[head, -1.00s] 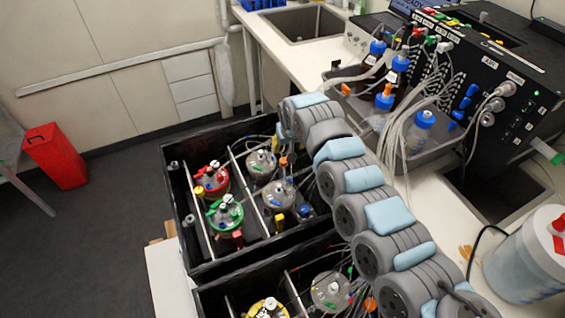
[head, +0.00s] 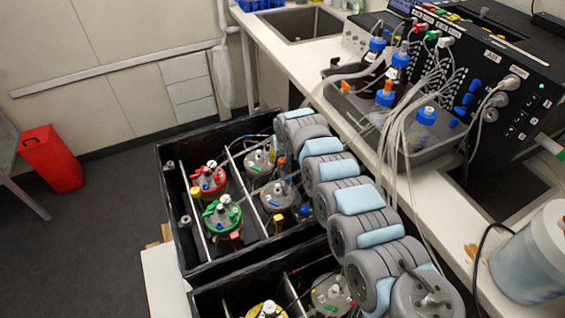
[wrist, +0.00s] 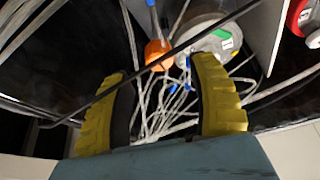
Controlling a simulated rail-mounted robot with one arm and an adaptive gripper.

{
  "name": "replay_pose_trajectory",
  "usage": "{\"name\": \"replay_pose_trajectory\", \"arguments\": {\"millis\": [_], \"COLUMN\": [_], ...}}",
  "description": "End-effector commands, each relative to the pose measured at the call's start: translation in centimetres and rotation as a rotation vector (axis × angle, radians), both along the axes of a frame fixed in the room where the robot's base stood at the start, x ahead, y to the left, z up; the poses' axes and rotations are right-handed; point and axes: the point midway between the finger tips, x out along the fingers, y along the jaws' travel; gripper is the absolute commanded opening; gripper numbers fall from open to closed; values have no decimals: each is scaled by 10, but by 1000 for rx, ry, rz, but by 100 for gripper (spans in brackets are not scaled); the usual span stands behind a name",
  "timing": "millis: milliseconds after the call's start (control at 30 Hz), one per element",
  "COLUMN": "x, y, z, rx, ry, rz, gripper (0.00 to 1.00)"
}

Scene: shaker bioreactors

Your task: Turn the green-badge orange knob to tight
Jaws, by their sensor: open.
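An orange knob (wrist: 157,54) shows near the top middle of the wrist view, beside a pale round lid with a green badge (wrist: 222,33). A blue stem rises above the knob. My gripper (wrist: 160,72) has two yellow ribbed fingers spread wide with nothing between them. The knob appears just beyond the fingertips, nearer the left one; I cannot tell the exact distance. A dark thin line crosses in front of the view. In the head view my arm hangs over the black crate (head: 172,240), and its own links hide the gripper and this knob.
Vessels with red (head: 208,180) and green (head: 222,214) lids stand in the crate among dividers and tubes. A tray (head: 440,150) of blue-capped bottles is on the bench at right. Many pale tubes run behind the fingers in the wrist view.

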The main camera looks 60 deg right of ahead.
Motion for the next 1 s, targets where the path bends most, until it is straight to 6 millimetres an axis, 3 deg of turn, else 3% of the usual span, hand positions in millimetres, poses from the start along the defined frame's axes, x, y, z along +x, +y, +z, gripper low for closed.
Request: {"name": "replay_pose_trajectory", "arguments": {"millis": [500,1000], "x": [11,12], "y": [-10,-13], "z": [-39,-43], "rx": [0,0], "ry": [1,0], "rz": [1,-1], "gripper": [60,60]}}
